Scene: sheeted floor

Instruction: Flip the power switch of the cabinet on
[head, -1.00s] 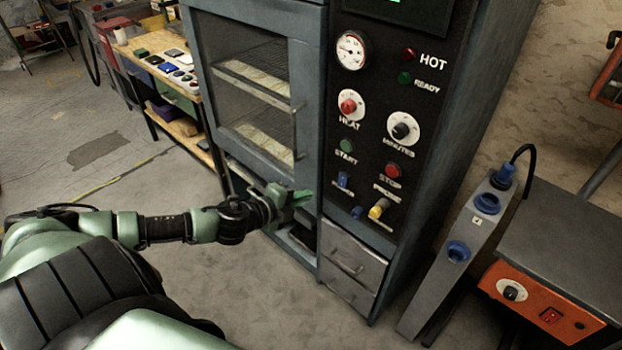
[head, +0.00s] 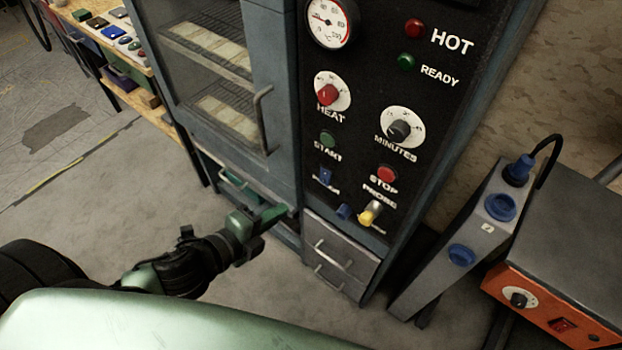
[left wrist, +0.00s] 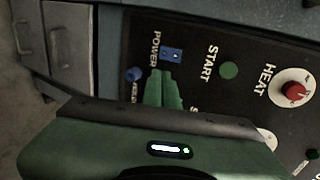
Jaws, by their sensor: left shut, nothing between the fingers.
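The cabinet (head: 284,158) stands in the middle of the head view, with a black control panel on its front. The power switch (head: 326,176) is a small blue rocker low on the panel's left side, below the green START button (head: 328,139). In the left wrist view the power switch (left wrist: 171,54) shows beside the word POWER. My left gripper (head: 286,211) is shut and empty, below and left of the switch in the head view. In the left wrist view its green fingertips (left wrist: 160,73) appear just below the switch; contact cannot be told. My right gripper is out of view.
A blue knob (head: 344,211) and a yellow plug (head: 370,213) sit close to the switch. Grey drawers (head: 342,252) lie below the panel. The door handle (head: 262,122) juts out at the left. A grey socket post (head: 447,246) and an orange-fronted unit (head: 540,305) stand right.

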